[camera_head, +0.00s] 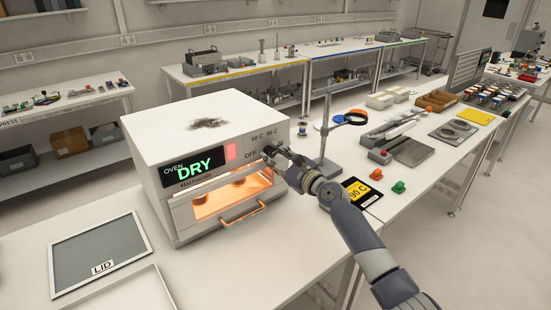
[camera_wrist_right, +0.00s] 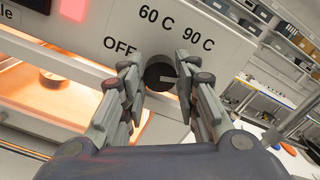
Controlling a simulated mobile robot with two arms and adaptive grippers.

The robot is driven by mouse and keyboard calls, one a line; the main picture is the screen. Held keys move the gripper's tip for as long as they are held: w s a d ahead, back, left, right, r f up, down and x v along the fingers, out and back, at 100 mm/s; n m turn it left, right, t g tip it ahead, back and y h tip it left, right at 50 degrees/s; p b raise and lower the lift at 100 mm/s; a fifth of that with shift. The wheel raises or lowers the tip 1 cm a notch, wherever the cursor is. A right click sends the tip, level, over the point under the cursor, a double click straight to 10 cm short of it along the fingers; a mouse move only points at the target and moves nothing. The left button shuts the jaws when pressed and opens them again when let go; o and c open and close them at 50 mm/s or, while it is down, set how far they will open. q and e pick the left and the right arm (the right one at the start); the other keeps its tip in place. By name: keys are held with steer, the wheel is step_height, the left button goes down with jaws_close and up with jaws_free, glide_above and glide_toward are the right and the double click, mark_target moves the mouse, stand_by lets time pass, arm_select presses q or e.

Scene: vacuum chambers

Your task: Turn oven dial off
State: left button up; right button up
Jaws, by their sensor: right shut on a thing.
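The white oven (camera_head: 190,130) stands on the near table. Its display reads "OVEN DRY" in green, beside a lit pink-red panel. Its window glows orange. The black round dial (camera_wrist_right: 160,75) is on the front panel, with the labels OFF, 60 C and 90 C around it. My right gripper (camera_wrist_right: 160,80) is at the front panel with its fingers on either side of the dial, shut on it. In the head view my right gripper (camera_head: 272,152) hides most of the dial. The dial's pointer direction is hard to tell. My left gripper is not in view.
A grey tray marked LID (camera_head: 100,252) lies left of the oven. The oven door handle (camera_head: 242,213) sits below the dial.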

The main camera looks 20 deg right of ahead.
steer(key=n+b, duration=0.1)
steer(key=n, duration=0.1)
steer(key=n+b, duration=0.1)
steer(key=n, duration=0.1)
steer(key=shift+f+n, duration=0.2)
steer(key=shift+n, duration=0.1)
steer(key=n+b, duration=0.2)
steer(key=n, duration=0.2)
steer(key=shift+n, duration=0.3)
steer(key=n+b, duration=0.3)
steer(key=n, duration=0.1)
steer(key=shift+f+n, duration=0.1)
steer(key=shift+n, duration=0.2)
steer(key=n+b, duration=0.2)
steer(key=n, duration=0.2)
steer(key=n+b, duration=0.2)
steer(key=n, duration=0.2)
steer(key=n+b, duration=0.1)
steer(key=n, duration=0.2)
steer(key=shift+n, duration=0.3)
steer(key=n, duration=0.3)
steer(key=shift+d+n, duration=0.1)
steer(key=shift+n, duration=0.2)
steer(key=shift+n+p, duration=0.4)
steer(key=shift+n, duration=1.5)
